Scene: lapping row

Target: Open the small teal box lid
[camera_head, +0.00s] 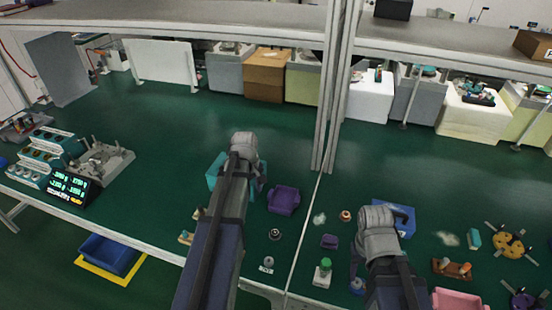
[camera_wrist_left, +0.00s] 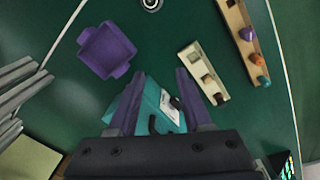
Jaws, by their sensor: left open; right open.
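A teal box (camera_head: 214,172) stands on the green bench, partly hidden behind my left wrist in the head view. In the left wrist view the teal box (camera_wrist_left: 155,103) lies between the two purple fingers of my left gripper (camera_wrist_left: 157,80), with a pale label and dark patch on its top. I cannot tell whether the fingers touch it or whether its lid is shut. My left gripper (camera_head: 243,148) is open. My right gripper (camera_head: 378,220) is open beside a blue bin (camera_head: 404,215), away from the teal box; its fingertips are mostly hidden.
A purple bin (camera_head: 283,200) stands right of the teal box and shows in the left wrist view (camera_wrist_left: 105,50). Wooden racks (camera_wrist_left: 204,74) lie beside the box. A metal post (camera_head: 335,100) rises mid-bench. A small teal block (camera_head: 474,238) lies far right.

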